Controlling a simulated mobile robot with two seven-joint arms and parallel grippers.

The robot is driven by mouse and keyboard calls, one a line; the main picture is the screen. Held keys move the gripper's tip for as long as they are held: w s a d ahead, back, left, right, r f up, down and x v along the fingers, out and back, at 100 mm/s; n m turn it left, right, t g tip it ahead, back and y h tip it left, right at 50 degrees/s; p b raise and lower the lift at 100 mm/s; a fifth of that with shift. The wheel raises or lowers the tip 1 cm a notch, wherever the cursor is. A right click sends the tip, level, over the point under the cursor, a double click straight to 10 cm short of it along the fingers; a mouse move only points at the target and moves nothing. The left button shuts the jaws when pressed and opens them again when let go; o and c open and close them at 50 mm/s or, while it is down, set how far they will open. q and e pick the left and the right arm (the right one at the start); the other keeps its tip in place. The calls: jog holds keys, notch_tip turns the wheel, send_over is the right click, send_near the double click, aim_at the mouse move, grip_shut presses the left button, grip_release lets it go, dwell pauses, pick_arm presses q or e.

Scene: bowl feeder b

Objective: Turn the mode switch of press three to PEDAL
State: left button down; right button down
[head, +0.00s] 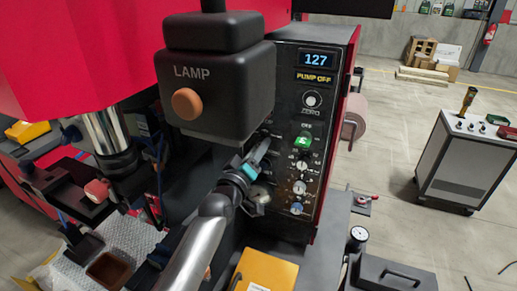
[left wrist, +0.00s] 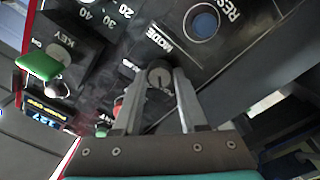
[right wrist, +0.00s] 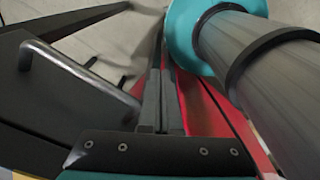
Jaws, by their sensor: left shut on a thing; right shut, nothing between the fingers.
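The mode switch (left wrist: 160,74) is a small round grey knob below the MODE label on a black panel in the left wrist view. My left gripper (left wrist: 161,80) is shut on it, one finger on each side. The small words around the knob are partly hidden and I cannot read its setting. In the head view my left gripper (head: 268,152) is at the left side of the control panel (head: 323,80), and the switch is hidden. My right gripper (right wrist: 160,90) is shut and empty in the right wrist view, away from the panel.
A black LAMP box (head: 222,85) with an orange button hangs just above my left gripper. The panel also carries a green key tag (left wrist: 38,65), a blue RESET button (left wrist: 202,22) and several knobs. A grey cabinet (head: 467,160) stands on open floor at right.

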pick_arm(q)
jog(key=shift+f, duration=0.1)
dwell(0.4)
jog(key=shift+c, duration=2.2)
grip_release()
jog(key=r+v, duration=0.1)
jog(key=v, duration=1.4)
jog(key=shift+f, duration=0.4)
jog(key=shift+s, duration=0.15)
